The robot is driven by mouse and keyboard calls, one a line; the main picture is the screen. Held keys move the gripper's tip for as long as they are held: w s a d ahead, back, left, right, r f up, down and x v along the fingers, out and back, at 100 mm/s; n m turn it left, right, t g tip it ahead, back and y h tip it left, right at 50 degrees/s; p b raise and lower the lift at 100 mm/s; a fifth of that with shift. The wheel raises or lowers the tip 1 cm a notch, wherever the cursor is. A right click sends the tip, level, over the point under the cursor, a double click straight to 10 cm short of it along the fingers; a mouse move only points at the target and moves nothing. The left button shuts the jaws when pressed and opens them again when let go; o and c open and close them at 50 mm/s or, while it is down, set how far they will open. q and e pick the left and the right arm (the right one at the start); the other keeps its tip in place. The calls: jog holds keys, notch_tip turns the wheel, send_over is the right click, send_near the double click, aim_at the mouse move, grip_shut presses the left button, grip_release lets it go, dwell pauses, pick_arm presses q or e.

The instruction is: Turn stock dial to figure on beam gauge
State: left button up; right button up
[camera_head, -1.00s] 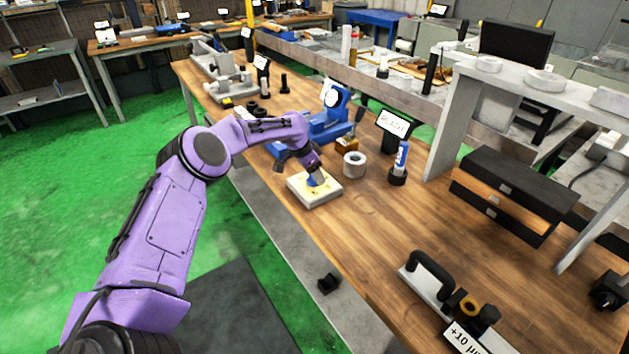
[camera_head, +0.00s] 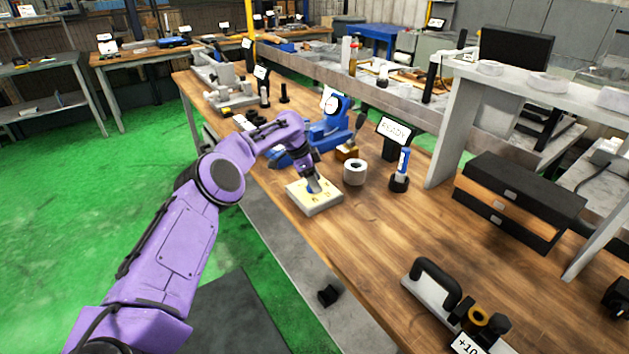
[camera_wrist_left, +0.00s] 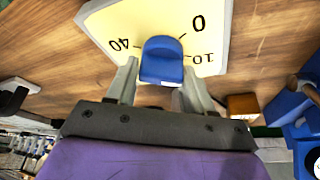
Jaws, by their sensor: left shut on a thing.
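The stock dial is a blue knob (camera_head: 313,187) on a cream plate (camera_head: 322,205) on the wooden bench. In the left wrist view the knob (camera_wrist_left: 162,60) stands on the plate (camera_wrist_left: 105,22), with figures 0, 10 and 40 visible around it. My left gripper (camera_head: 312,180) reaches down to the plate; its fingers (camera_wrist_left: 160,82) are shut on the knob, one at each side. The knob's pointer and some of the scale are hidden. A gauge with a black handle (camera_head: 437,280) lies at the lower right, beside a card (camera_head: 466,345) reading "+10". My right gripper is not in view.
A grey ring (camera_head: 354,171), a blue fixture (camera_head: 330,130) and a black display (camera_head: 394,132) reading "READY" stand behind the plate. The front middle bench is clear.

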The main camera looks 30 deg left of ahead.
pick_arm(q)
jog(key=shift+f, duration=0.1)
jog(key=o, duration=1)
jog(key=shift+d, duration=0.1)
jog(key=b+v, duration=0.1)
jog(key=v, duration=0.9)
jog(key=shift+r, duration=0.25)
